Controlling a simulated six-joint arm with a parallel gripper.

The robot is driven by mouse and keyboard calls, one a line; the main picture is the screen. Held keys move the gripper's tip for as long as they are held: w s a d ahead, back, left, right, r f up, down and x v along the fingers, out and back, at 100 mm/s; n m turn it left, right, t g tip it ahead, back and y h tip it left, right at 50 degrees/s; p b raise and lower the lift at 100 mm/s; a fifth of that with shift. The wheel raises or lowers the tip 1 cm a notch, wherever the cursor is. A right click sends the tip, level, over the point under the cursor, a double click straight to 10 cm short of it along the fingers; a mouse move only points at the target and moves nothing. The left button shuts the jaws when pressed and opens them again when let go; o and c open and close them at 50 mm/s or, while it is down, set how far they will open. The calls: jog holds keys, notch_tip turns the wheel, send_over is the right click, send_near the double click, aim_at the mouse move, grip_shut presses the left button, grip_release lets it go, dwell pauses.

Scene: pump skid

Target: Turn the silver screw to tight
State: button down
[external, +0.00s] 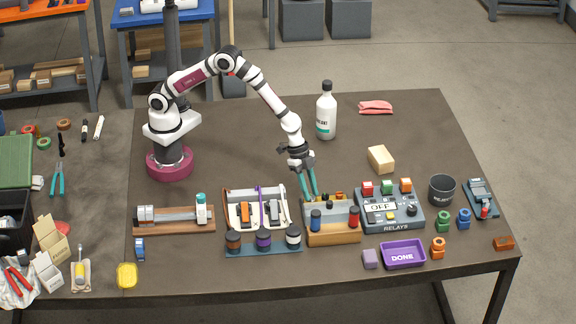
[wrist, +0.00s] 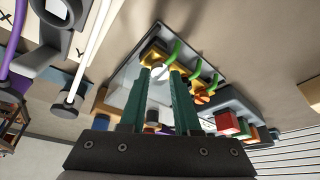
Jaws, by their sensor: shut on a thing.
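My gripper (external: 309,196) points down at the back left of a tan-sided terminal box (external: 331,238). In the wrist view, the two teal fingers of my gripper (wrist: 161,72) close around a small silver screw (wrist: 159,70) by a brass terminal (wrist: 155,52) with a green wire. The fingers hide most of the screw, and its turn angle cannot be told. In the external view the screw is hidden behind the fingers and box. Other brass and orange terminals with green wires sit beside it.
Right of the box stands the relay unit (external: 391,222), its display reading OFF. Left is a tray with cables (external: 256,207) and dark-capped posts. A purple DONE tray (external: 403,254) lies in front. A bottle (external: 326,114) and wooden block (external: 381,159) stand behind.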

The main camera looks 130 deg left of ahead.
jog(key=shift+a+m, duration=0.1)
jog(key=shift+m, duration=0.5)
jog(key=shift+h, duration=0.3)
jog(key=c, duration=0.6)
grip_release()
